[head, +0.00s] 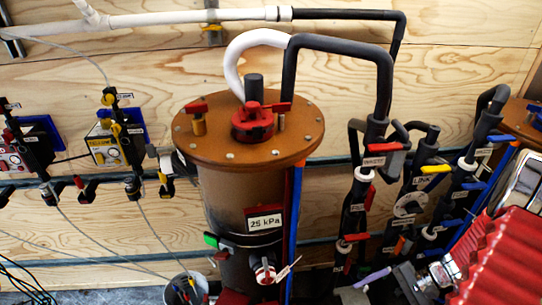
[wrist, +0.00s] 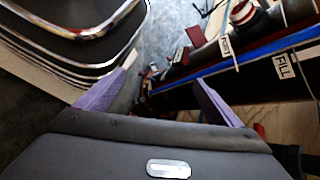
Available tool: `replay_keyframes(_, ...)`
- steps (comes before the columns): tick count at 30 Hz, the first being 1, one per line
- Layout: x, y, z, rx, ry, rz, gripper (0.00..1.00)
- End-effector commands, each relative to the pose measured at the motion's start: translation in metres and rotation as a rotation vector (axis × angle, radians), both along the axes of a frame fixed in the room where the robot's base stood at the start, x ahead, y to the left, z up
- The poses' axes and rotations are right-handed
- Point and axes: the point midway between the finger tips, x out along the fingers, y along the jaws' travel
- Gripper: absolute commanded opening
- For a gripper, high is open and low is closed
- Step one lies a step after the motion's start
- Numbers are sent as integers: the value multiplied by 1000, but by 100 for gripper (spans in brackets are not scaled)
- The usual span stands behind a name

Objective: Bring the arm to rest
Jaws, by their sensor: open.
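My gripper (wrist: 165,72) shows in the wrist view, with its two purple fingers spread apart. Nothing is between the fingers, only floor and blurred small items beyond. The right finger is close in the picture to a dark pipe with a blue strip and a FILL tag (wrist: 284,68); I cannot tell whether they touch. The gripper's fingers do not show in the head view.
A brown filter vessel (head: 238,205) with an orange lid (head: 205,148) stands mid-view before a plywood wall (head: 150,60). Dark valve pipes (head: 360,190) with coloured handles stand to its right. Wall valves (head: 125,150) hang at left. A bucket (head: 186,290) stands below.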

Motion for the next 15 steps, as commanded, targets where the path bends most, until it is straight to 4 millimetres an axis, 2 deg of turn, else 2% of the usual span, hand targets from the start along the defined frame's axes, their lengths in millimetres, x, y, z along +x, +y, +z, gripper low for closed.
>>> replay_keyframes(1, 0, 3, 10, -30, 1, 29, 88)
replay_keyframes(15, -4, 21, 81, -298, -6, 236, 88)
